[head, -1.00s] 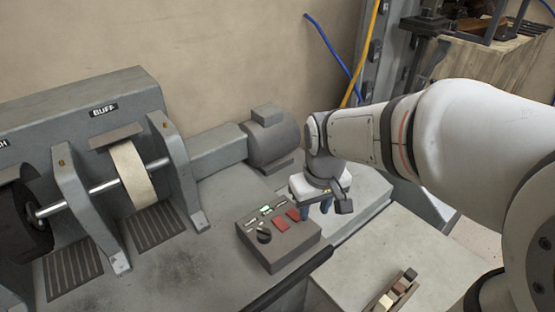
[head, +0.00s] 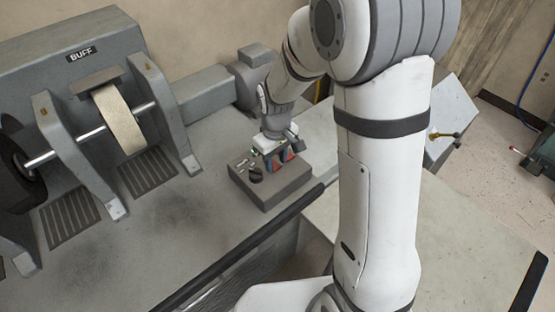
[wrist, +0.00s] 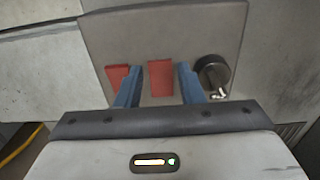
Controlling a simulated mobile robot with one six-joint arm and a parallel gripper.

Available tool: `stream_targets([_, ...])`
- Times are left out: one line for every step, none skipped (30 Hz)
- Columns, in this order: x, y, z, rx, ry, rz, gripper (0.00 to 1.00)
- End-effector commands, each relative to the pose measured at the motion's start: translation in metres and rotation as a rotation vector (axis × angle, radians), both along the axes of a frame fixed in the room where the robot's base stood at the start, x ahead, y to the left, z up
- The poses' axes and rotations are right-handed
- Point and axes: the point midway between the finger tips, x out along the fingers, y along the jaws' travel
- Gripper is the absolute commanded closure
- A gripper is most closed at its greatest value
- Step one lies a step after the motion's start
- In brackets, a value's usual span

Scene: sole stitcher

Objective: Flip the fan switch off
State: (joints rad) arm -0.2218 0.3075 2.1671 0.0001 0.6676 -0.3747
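A grey control box (head: 268,190) sits on the machine bench, with red switches and a black knob (head: 255,177) on top. In the wrist view two red switches show: one at the left (wrist: 118,74) and one in the middle (wrist: 161,78), with the knob (wrist: 213,72) to the right. I cannot read which is the fan switch. My gripper (wrist: 160,68) is open, its blue fingers on either side of the middle red switch, with nothing held. Contact with the switch or the panel cannot be told. In the head view my gripper (head: 281,157) is low over the box's far side.
The buffing wheel (head: 119,119) and its shaft stand left of the box, with a motor (head: 252,78) behind. A dark bench edge (head: 245,245) runs in front. A lower pale tabletop (head: 455,225) lies at the right.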

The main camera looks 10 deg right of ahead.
Motion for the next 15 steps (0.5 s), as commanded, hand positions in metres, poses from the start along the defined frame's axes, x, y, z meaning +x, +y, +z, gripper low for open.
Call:
stream_targets([-0.0002, -0.0003, -0.0040, 0.000, 0.001, -0.001, 0.65])
stream_targets([-0.0001, -0.0002, -0.0055, -0.001, 0.001, -0.001, 0.65])
stream_targets([-0.0001, -0.0003, -0.0068, 0.000, 0.000, -0.001, 0.65])
stream_targets([-0.0001, -0.0003, -0.0075, 0.000, 0.000, -0.001, 0.65])
stream_targets([-0.0001, -0.0003, -0.0078, 0.000, 0.000, -0.001, 0.65])
stream_targets([-0.0001, -0.0004, -0.0080, 0.001, -0.001, -0.001, 0.65])
stream_targets([0.0000, -0.0004, -0.0080, 0.001, -0.001, -0.001, 0.65])
stream_targets([0.0000, -0.0005, -0.0080, 0.001, -0.001, -0.001, 0.65])
stream_targets([0.0000, -0.0005, -0.0079, 0.001, -0.001, -0.001, 0.65])
stream_targets([0.0000, -0.0005, -0.0079, 0.001, -0.001, -0.001, 0.65])
stream_targets([0.0000, -0.0005, -0.0079, 0.001, -0.001, -0.002, 0.65])
stream_targets([-0.0001, -0.0006, -0.0078, 0.001, -0.001, -0.002, 0.69])
stream_targets([-0.0001, -0.0006, -0.0078, 0.001, -0.001, -0.002, 0.71])
stream_targets([-0.0001, -0.0006, -0.0078, 0.001, -0.001, -0.002, 0.74])
stream_targets([0.0000, -0.0007, -0.0077, 0.001, -0.001, -0.002, 0.77])
